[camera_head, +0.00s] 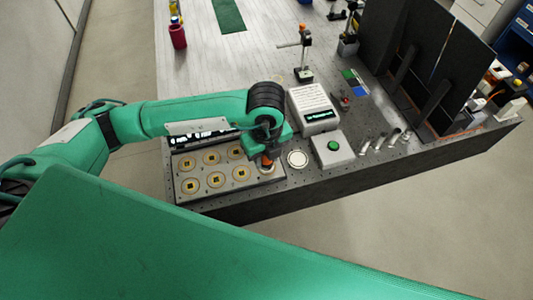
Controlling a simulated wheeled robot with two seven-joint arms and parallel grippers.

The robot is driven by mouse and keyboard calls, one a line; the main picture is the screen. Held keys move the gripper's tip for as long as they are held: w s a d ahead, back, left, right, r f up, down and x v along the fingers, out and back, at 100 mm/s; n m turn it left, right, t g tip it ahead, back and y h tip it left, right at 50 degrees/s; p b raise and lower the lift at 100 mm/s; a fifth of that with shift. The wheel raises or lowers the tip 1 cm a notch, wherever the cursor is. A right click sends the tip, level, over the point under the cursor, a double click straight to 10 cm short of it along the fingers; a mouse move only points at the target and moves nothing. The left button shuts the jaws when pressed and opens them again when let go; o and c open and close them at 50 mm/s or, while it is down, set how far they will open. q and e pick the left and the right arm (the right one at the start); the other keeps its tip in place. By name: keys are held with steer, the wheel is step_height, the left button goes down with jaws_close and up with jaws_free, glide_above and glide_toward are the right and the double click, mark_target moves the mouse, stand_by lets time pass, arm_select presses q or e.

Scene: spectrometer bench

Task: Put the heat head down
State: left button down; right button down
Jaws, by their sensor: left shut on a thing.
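My left gripper (268,147) points down over the right end of a grey tray (228,196) and is shut on a small orange-tipped thing, probably the heat head (267,161). Its lower end is right over or touching a pale round spot at the tray's right end; I cannot tell which. The wrist hides most of the held thing and the fingers. The tray bears several gold discs (215,180) with dark square centres. My right gripper is not in view.
Right of the gripper are a white round disc (297,158) and a grey box (333,150) with a green button. A device with a lit display (318,115) stands behind. Small metal posts (380,140) and black panels (440,60) are further right.

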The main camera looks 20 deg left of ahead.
arm_select(q)
steer(key=shift+f, duration=0.1)
steer(key=c, duration=1)
jaws_free()
steer(key=shift+r, duration=0.3)
step_height(320, 180, up, 10)
steer(key=shift+f+b, duration=0.1)
steer(key=shift+b, duration=1.1)
steer(key=shift+r, duration=1)
steer(key=shift+f, duration=0.1)
